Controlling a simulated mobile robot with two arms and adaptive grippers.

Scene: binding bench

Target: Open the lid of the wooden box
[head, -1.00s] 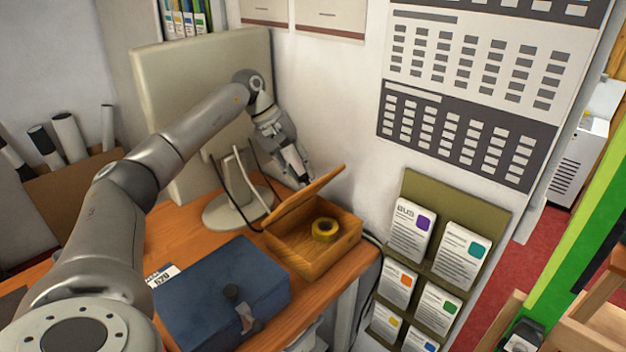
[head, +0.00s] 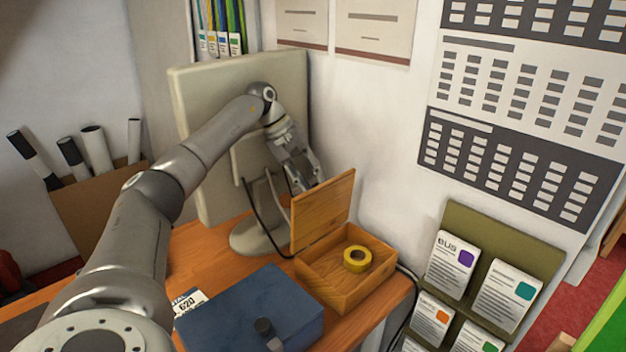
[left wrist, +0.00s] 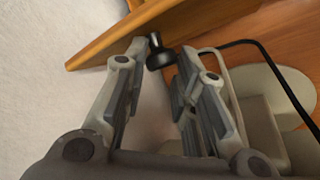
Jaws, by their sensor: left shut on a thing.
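The wooden box (head: 340,297) stands on the orange-brown bench by the wall. Its lid (head: 322,212) is raised and stands steeply along the box's left side, so the inside shows. A roll of yellow tape (head: 357,259) lies in the box. My left gripper (head: 306,184) is at the lid's upper edge, behind it, with its fingertips partly hidden. In the left wrist view, its fingers are around a black knob (left wrist: 157,54) on the wooden lid (left wrist: 175,25). My right gripper is not in view.
A blue box (head: 250,310) with a dark clasp lies on the bench in front. A beige monitor (head: 200,140) with loose cables stands behind my left arm. A rack of cards (head: 490,270) hangs on the wall at the right.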

